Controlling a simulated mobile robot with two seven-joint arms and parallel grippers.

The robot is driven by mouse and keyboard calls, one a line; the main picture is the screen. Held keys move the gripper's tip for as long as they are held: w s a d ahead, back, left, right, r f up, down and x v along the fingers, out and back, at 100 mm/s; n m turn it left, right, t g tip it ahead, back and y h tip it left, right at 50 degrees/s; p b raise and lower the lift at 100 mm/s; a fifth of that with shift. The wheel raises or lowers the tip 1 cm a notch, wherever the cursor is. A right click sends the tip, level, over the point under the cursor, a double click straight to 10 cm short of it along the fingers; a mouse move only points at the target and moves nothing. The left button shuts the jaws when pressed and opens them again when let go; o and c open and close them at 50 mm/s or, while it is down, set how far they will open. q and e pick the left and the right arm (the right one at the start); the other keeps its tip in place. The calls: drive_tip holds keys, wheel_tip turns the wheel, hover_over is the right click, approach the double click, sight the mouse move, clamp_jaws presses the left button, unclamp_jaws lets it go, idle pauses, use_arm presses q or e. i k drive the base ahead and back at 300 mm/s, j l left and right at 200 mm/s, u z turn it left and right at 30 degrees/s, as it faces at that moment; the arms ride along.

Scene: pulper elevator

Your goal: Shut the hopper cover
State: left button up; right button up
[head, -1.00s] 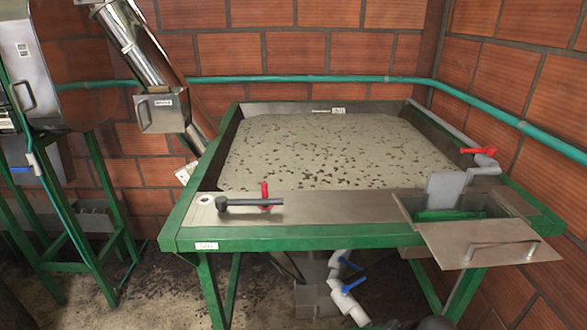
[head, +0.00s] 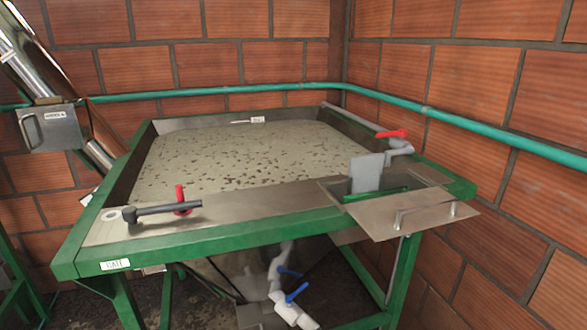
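A flat metal cover plate (head: 385,217) with a bar handle (head: 425,213) lies at the front right corner of a green-framed tank. It sticks out past the tank's front edge. Behind it is an open box-like recess (head: 345,189) with a grey upright plate (head: 367,173) and a green strip inside. I cannot tell whether this plate is the hopper cover. A steel box with a handle (head: 48,127) sits on the inclined elevator tube at the left; its label is too small to read. Neither of my grippers is in view.
The tank (head: 200,220) holds murky liquid with dark floating bits. A black lever with a red handle (head: 181,200) lies on its front ledge. A red valve (head: 392,134) is at the right, blue-handled valves (head: 297,293) below. Brick walls and a green pipe (head: 300,87) close the back and right.

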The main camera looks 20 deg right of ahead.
sight(388, 218)
drive_tip(key=z, duration=1.25)
